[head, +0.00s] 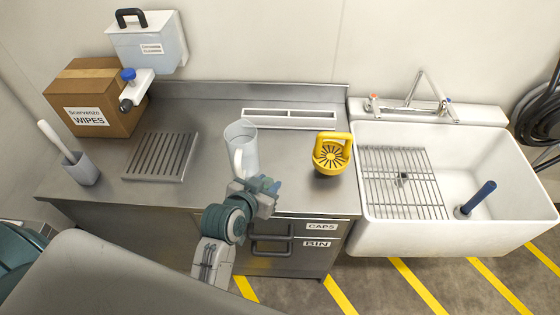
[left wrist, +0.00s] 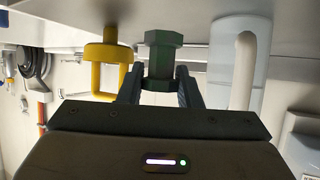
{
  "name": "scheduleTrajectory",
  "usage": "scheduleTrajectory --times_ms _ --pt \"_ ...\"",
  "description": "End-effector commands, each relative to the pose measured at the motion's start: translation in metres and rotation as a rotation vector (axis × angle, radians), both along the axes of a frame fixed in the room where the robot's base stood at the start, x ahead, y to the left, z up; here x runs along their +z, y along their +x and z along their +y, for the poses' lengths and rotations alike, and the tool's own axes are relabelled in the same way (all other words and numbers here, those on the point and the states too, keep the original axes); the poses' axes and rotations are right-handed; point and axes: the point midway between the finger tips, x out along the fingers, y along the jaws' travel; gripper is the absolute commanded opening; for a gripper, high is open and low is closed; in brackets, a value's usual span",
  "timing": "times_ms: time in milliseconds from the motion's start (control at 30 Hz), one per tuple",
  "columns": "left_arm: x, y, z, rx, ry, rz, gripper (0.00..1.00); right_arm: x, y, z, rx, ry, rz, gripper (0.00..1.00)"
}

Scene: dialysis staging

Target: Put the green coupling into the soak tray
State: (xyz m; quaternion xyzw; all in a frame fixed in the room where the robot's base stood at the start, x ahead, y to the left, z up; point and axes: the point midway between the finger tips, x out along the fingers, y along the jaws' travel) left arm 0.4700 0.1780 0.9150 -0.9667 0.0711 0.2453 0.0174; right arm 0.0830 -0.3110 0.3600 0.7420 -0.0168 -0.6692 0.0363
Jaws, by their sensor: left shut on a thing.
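The green coupling (left wrist: 161,56) is a dark green part with a hexagonal head, held between the fingers of my left gripper in the left wrist view. My left gripper (left wrist: 158,92) is shut on it. In the head view the left gripper (head: 266,188) is at the counter's front edge, in front of the clear jug; the coupling is hard to make out there. No tray is labelled as the soak tray. A white, shallow, long tray (head: 246,119) with two recesses lies along the back of the counter; I cannot tell whether it is the soak tray. My right gripper is not in view.
The jug (head: 246,146) and a yellow handled device (head: 331,153) stand near the gripper. A ribbed metal plate (head: 160,156), a wipes box (head: 92,95) and a brush holder (head: 80,170) are left. The sink (head: 455,238) at right holds a wire rack (head: 404,184) and a blue-handled plunger (head: 478,198).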

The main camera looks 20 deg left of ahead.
Motion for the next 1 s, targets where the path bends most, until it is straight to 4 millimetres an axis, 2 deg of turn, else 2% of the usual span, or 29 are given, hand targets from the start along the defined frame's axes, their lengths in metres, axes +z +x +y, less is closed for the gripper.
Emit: scheduleTrajectory --times_ms 33,200,300,433,600,833,1000 --pt "0.004 0.016 0.0 -0.002 0.003 -0.003 0.1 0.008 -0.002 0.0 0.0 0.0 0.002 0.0" --pt "0.0 0.062 -0.002 -0.001 0.002 -0.001 0.1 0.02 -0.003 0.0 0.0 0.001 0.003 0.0" --pt "-0.003 0.087 -0.003 0.0 0.002 -0.001 0.1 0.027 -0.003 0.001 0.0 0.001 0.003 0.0" --pt "-0.007 0.111 -0.004 0.0 0.002 0.0 0.1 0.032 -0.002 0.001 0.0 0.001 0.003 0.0" --pt "-0.012 0.124 -0.004 0.0 0.002 0.002 0.1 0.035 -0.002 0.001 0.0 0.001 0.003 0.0" --pt "-0.04 0.124 -0.004 0.001 0.001 0.003 0.1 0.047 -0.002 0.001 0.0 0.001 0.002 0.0" --pt "-0.046 0.124 -0.004 0.001 0.0 0.0 0.1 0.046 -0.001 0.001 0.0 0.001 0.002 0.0"
